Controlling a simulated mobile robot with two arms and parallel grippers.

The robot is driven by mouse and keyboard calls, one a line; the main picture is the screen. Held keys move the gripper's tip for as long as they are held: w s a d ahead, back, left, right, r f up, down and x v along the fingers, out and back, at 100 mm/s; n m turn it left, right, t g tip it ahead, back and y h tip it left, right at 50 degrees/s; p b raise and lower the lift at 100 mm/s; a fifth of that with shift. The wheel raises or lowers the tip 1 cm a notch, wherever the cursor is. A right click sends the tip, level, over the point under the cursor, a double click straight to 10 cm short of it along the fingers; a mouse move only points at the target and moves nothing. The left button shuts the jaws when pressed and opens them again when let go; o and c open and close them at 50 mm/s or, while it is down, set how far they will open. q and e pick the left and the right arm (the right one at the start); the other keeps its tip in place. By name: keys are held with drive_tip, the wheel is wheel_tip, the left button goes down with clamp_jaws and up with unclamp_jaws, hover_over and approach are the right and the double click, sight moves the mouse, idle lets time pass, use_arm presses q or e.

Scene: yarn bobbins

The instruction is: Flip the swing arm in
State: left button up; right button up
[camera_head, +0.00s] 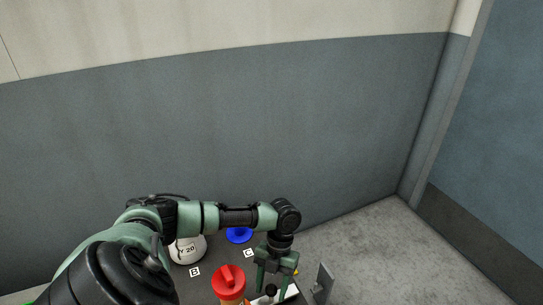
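My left arm comes in from the left and my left gripper (271,284) points down at the bottom of the head view. Its two green fingers are apart. A small dark round thing (270,291) shows between or just behind the fingertips; I cannot tell whether they touch it. A red knob-like piece with a raised bar (229,277) stands just left of the gripper, above an orange and white body. I cannot tell for sure which part is the swing arm. My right gripper is not in view.
A white bobbin marked "Y 20" (188,251) and a blue disc (239,236) stand behind on the dark surface, near labels B (195,272) and C (249,253). A grey upright plate (323,283) stands right of the gripper. Open floor (385,255) lies right.

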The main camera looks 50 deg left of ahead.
use_arm(q)
drive_tip(key=v, duration=0.7)
drive_tip(key=shift+w+r+b, duration=0.15)
drive_tip(key=shift+r+b, duration=0.2)
idle(0.4)
